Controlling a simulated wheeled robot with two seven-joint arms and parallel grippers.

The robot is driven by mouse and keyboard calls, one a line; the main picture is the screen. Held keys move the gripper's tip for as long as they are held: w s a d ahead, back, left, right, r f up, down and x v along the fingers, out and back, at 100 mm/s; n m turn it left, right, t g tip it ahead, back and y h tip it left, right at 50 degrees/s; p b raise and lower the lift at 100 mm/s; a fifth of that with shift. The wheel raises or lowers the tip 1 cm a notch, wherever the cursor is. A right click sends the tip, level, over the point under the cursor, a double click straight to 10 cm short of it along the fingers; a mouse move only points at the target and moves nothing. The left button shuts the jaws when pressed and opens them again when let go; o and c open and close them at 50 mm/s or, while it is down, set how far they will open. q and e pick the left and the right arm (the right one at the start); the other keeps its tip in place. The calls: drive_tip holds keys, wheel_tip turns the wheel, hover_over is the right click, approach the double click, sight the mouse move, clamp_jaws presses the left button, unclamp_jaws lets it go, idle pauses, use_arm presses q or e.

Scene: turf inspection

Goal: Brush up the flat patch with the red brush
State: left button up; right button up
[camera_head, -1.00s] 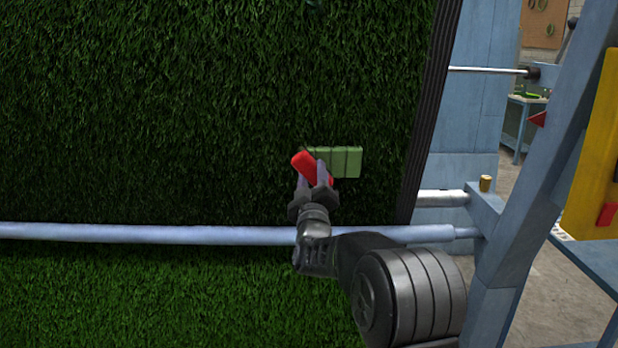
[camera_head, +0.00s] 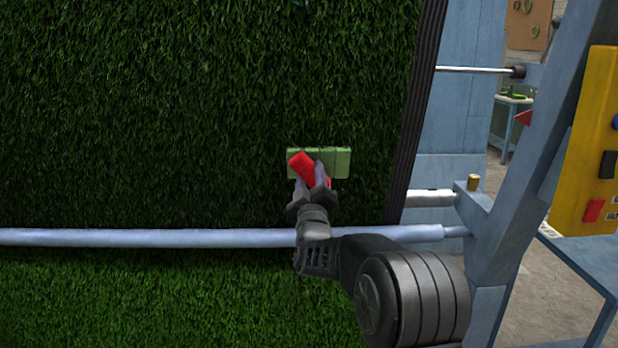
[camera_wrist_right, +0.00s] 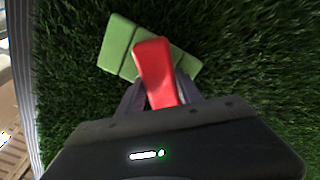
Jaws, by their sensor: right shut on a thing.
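The red brush (camera_head: 301,162) is held at a tilt between the fingers of my right gripper (camera_head: 310,180). Its red part also shows in the right wrist view (camera_wrist_right: 153,68); no bristles can be made out. A pale green flat rectangle (camera_head: 335,162), split by thin lines, lies on the upright turf and stands out as the flat patch. It also shows in the right wrist view (camera_wrist_right: 118,45). The brush overlaps the patch's lower left part in the head view; I cannot tell whether they touch. My left gripper is not in view.
Dark turf (camera_head: 180,110) fills the left, with a black edge strip (camera_head: 424,95) at its right. A pale horizontal bar (camera_head: 150,238) crosses below the gripper. A blue frame post (camera_head: 530,125) and a yellow panel (camera_head: 585,150) with buttons stand at the right.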

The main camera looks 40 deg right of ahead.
drive_tip(key=shift+d, duration=0.15)
drive_tip(key=shift+s+d+r+b, duration=0.15)
drive_tip(key=shift+s+d+b, duration=0.2)
drive_tip(key=shift+s+d, duration=0.25)
drive_tip(key=shift+d, duration=0.15)
drive_tip(key=shift+s+d+b, duration=0.45)
drive_tip(key=shift+s+d, duration=0.15)
drive_tip(key=shift+d, duration=0.15)
drive_tip(key=shift+d, duration=0.1)
drive_tip(key=shift+s+d, duration=0.1)
drive_tip(key=shift+d, duration=0.05)
drive_tip(key=shift+s+d+b, duration=0.4)
drive_tip(key=shift+d+b, duration=0.05)
drive_tip(key=shift+d, duration=0.15)
